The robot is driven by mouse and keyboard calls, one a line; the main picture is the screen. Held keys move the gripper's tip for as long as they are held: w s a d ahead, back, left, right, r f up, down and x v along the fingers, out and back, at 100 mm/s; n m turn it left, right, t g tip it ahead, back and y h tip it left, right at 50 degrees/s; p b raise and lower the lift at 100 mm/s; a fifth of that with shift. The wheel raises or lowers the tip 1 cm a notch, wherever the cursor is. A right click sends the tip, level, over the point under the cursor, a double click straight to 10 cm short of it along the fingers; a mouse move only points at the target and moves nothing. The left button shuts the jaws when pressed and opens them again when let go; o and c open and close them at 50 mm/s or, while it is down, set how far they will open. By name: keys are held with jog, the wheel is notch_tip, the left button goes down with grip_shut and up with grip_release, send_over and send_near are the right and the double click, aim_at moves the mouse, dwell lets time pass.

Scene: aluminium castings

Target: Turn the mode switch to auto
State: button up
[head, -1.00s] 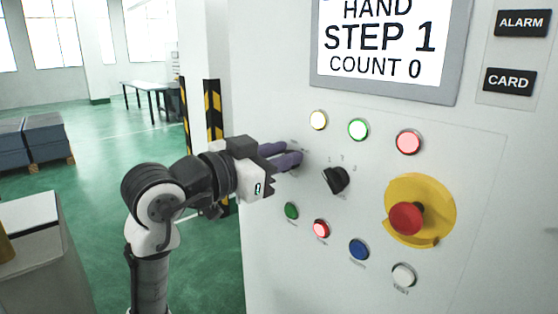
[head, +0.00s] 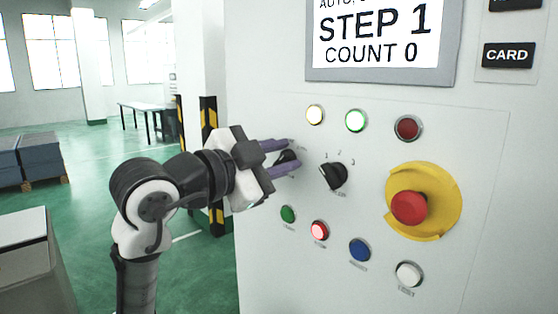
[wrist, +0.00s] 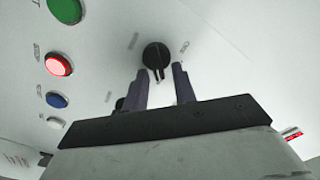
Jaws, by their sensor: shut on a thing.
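The mode switch (head: 287,156) is a black rotary knob at the left of the white control panel (head: 470,200). My gripper (head: 293,154) has its purple fingers above and below it in the head view, shut on the knob. In the wrist view the knob (wrist: 156,54) shows at the fingertips (wrist: 160,75), its lower part between them. The screen (head: 378,38) reads "AUTO" with more text cut off at the top, then "STEP 1" and "COUNT 0".
A second black selector (head: 333,176) sits just right of my fingers. Green (head: 288,214), red (head: 319,230), blue (head: 359,250) and white (head: 409,274) buttons run below. A red emergency stop (head: 409,208) on yellow is further right. Striped posts (head: 208,120) stand left of the panel.

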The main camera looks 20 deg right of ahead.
dwell(0.4)
jog(key=o, duration=0.6)
jog(key=b+v, duration=0.2)
jog(key=v, duration=1.2)
jog(key=shift+w+r, duration=0.1)
